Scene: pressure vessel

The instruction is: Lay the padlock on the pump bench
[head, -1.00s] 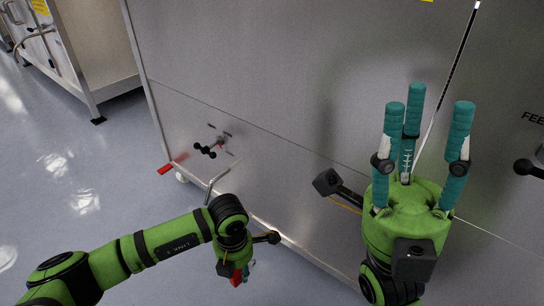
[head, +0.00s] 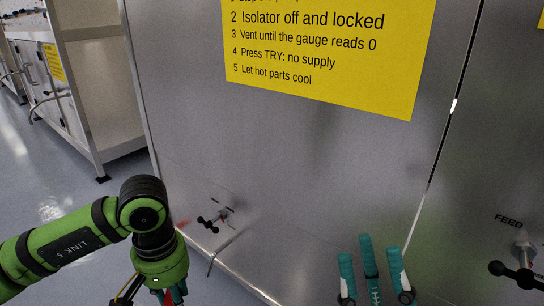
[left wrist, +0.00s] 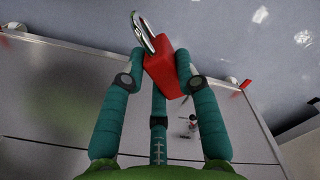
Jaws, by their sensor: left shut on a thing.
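The red padlock (left wrist: 167,74) with its silver shackle is between the teal fingers of my left gripper (left wrist: 163,65), which is shut on it, in the left wrist view. In the head view my left gripper (head: 168,292) is at the bottom left, mostly cut off, with a bit of red showing at its fingers. My right gripper (head: 372,265) is at the bottom right of the head view, its three teal fingers pointing up, apart and empty. No surface in view is marked as the pump bench.
A large steel cabinet front (head: 290,170) fills the middle, bearing a yellow instruction sign (head: 330,50). A small black-handled valve (head: 212,220) and a bent pipe sit low on it. A FEED valve (head: 520,262) sticks out at right. A shelved steel unit (head: 90,85) stands at left beyond open floor.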

